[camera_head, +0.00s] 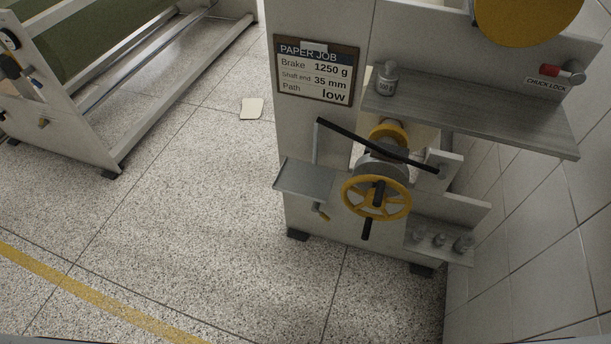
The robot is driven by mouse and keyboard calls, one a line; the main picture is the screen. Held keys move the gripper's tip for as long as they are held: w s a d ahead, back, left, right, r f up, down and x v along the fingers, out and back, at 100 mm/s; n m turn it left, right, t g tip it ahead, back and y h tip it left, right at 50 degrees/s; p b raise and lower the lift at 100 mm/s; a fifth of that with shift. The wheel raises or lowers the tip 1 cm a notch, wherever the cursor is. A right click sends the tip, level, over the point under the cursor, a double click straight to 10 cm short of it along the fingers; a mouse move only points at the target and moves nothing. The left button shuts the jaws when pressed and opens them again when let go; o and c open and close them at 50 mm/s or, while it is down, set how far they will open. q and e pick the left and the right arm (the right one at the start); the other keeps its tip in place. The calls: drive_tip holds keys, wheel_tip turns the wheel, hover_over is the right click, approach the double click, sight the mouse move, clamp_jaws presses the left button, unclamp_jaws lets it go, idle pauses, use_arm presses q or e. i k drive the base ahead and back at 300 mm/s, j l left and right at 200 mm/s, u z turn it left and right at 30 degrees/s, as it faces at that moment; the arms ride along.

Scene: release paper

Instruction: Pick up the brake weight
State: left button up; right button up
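A grey metal weight (386,79) with a knob top stands upright on the left end of the grey shelf (480,108); its label seems to read 500 g, but is small. Several smaller grey weights (439,240) stand on a low shelf (452,256) at the machine's lower right. A job board (317,72) reads "Brake 1250 g", "Shaft end 35 mm" and "Path low". Neither of my grippers shows in the head view.
The machine has a yellow handwheel (376,198), a black lever arm (365,142) and an empty side tray (305,179). A red-handled chuck lock (562,72) sits above the shelf. A tiled wall (535,230) closes the right. Speckled floor (190,220) is open at left.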

sight(466, 239)
drive_tip(key=z, duration=1.5)
drive_tip(key=i+j+z, duration=0.15)
drive_tip(key=j+z, duration=0.15)
drive_tip(key=j, duration=0.55)
drive_tip(key=j+z, duration=0.25)
drive_tip(key=j, duration=0.65)
drive_tip(key=i, duration=0.05)
